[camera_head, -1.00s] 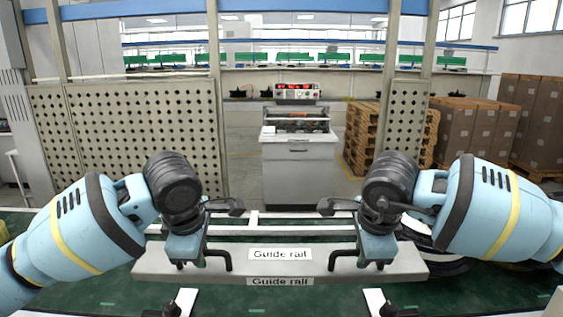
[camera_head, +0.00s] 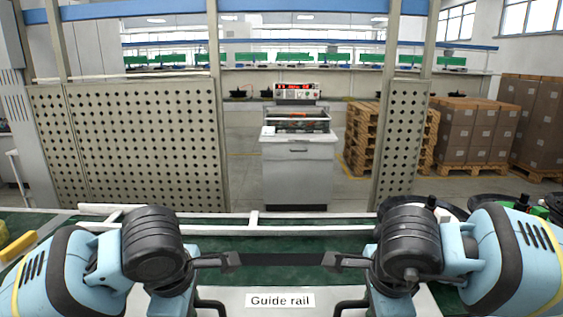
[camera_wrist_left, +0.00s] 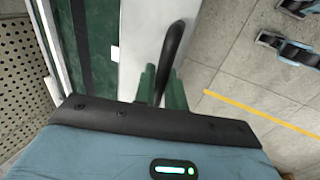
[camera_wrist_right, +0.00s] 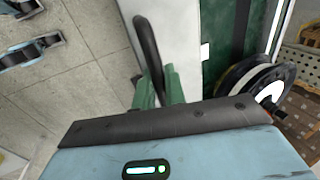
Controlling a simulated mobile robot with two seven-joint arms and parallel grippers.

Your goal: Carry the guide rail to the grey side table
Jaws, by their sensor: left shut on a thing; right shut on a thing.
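The guide rail (camera_head: 235,301) is a long light-grey bar with a white "Guide rail" label and black loop handles. It shows at the bottom of the head view, partly cut off. My left gripper (camera_wrist_left: 160,84) is shut on its left handle (camera_wrist_left: 172,48). My right gripper (camera_wrist_right: 160,84) is shut on its right handle (camera_wrist_right: 146,42). In the wrist views the rail lies along the near edge of the green bench, with bare floor on my side. A grey cabinet (camera_head: 298,172) stands beyond the bench; I cannot tell if it is the side table.
The green bench (camera_head: 265,278) has a white rail frame (camera_head: 300,229) along its far side. Black round parts (camera_head: 480,207) lie on its right, a yellow thing (camera_head: 18,246) on its left. Perforated panels (camera_head: 145,140) and pallets with boxes (camera_head: 470,135) stand behind.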

